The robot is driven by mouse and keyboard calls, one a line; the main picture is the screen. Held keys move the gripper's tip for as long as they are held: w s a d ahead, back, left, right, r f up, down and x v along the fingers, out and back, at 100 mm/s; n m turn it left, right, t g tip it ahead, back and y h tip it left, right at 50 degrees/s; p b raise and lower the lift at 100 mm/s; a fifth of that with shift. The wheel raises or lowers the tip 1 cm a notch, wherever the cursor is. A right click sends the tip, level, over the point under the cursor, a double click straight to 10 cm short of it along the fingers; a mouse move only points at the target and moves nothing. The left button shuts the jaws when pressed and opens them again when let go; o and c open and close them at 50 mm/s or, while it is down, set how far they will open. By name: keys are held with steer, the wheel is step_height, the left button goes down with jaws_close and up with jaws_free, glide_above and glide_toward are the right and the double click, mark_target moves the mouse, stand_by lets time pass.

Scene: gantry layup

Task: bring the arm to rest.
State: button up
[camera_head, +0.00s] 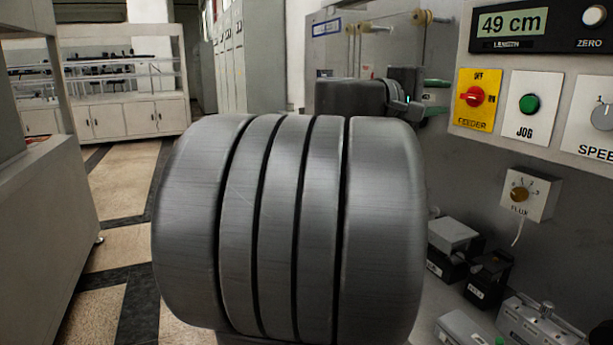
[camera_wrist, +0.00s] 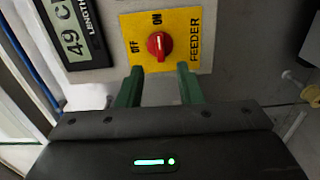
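My gripper (camera_head: 443,97) is at the upper middle of the head view, its two green fingers pointing right toward the panel. In the wrist view my gripper (camera_wrist: 160,70) is open, with a wide empty gap between the fingers. The red FEEDER knob (camera_wrist: 159,46) lies just beyond the fingertips, roughly centred between them and apart from them. Its white mark points toward ON. The knob also shows on its yellow plate in the head view (camera_head: 475,96). My large grey arm link fills the middle of the head view and hides what is behind it.
The panel also has a LENGTH display (camera_head: 508,23) reading 49 cm, a green JOG button (camera_head: 530,104), a SPEED dial (camera_head: 603,117) and a FLUX dial box (camera_head: 529,194). Small devices (camera_head: 468,255) lie on the bench below. Open floor (camera_head: 125,190) shows at left, before white cabinets (camera_head: 125,118).

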mark_target(467, 97)
steer(key=x, duration=0.7)
steer(key=shift+s+a, duration=0.1)
